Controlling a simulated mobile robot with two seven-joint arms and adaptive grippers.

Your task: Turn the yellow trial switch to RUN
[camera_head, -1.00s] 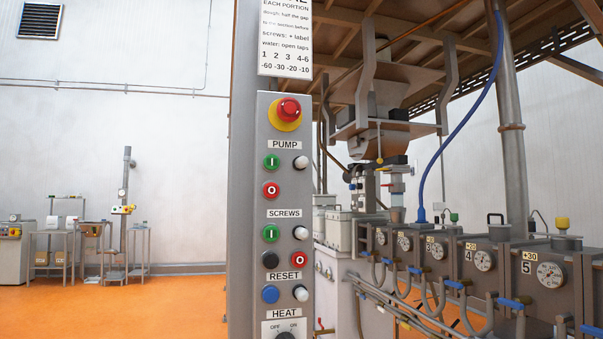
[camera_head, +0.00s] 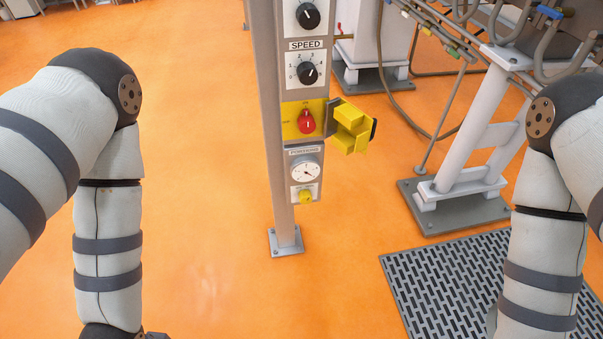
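A small yellow knob (camera_head: 306,197) sits at the bottom of the grey control column, under a white dial (camera_head: 305,171). Its label is too small to read, so I cannot tell its setting. Above the dial, a red rotary handle (camera_head: 306,122) sits on a yellow plate (camera_head: 289,131). A yellow block-shaped piece (camera_head: 350,128) sticks out to the right of that plate. My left arm hangs at the left and my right arm at the right, both well apart from the column.
The grey column (camera_head: 285,215) stands on a bolted foot. Above are a SPEED knob (camera_head: 307,73) and another black knob (camera_head: 308,16). A white machine leg (camera_head: 482,130) and a dark floor grate (camera_head: 450,285) are at the right. Orange floor (camera_head: 210,220) lies clear left of the column.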

